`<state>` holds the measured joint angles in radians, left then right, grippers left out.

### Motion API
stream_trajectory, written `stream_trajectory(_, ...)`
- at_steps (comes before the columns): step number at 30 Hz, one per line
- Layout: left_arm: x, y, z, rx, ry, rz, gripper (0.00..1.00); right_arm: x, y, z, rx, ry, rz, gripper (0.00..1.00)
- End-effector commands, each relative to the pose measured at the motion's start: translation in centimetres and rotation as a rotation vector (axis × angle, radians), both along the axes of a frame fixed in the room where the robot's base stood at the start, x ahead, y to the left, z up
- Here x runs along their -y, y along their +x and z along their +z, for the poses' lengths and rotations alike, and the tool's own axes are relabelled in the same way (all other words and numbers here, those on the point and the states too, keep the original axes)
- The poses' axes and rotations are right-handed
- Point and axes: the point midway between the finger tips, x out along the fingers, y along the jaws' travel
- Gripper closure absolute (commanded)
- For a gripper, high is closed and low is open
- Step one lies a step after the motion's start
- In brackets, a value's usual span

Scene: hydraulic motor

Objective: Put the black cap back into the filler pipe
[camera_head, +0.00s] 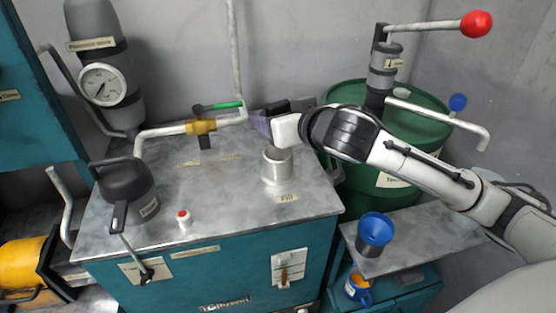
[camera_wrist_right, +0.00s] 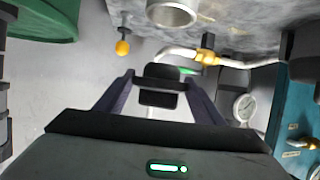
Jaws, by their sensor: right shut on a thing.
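The filler pipe (camera_head: 278,168) is a short grey upright cylinder on the right part of the tank top, behind a "Fill" label. Its open end shows at the top of the right wrist view (camera_wrist_right: 172,14). My right gripper (camera_head: 280,112) is behind and above the pipe, apart from it. It is shut on the black cap (camera_head: 277,107), which also shows between the fingers in the right wrist view (camera_wrist_right: 158,97). The fingers hide part of the cap in the head view. My left gripper is not in view.
The grey tank top (camera_head: 225,205) bears a black-handled pump (camera_head: 128,185) and a small red-topped button (camera_head: 184,218). A pipe with a yellow valve (camera_head: 201,126) and green lever runs along the back. A green drum (camera_head: 350,95) stands behind right; a blue funnel cup (camera_head: 375,230) sits lower right.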

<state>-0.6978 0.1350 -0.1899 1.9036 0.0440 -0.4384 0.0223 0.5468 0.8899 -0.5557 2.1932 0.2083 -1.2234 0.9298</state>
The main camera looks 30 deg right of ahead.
Motion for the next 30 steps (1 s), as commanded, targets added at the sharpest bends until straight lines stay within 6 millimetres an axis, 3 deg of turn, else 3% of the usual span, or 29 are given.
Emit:
stream_trajectory(15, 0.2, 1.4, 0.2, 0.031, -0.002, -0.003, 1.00, 0.0, -0.1, -7.0, 0.000, -0.002, 0.001, 0.61)
stream_trajectory(27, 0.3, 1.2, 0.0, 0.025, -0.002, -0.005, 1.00, -0.1, -0.1, -7.5, 0.001, 0.000, 0.000, 0.61)
stream_trajectory(28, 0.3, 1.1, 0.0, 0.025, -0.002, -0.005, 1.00, -0.1, -0.1, -7.6, 0.001, -0.001, 0.000, 0.36)
stream_trajectory(30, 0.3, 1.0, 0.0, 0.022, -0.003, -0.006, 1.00, -0.1, -0.1, -7.5, 0.001, -0.001, 0.000, 0.24)
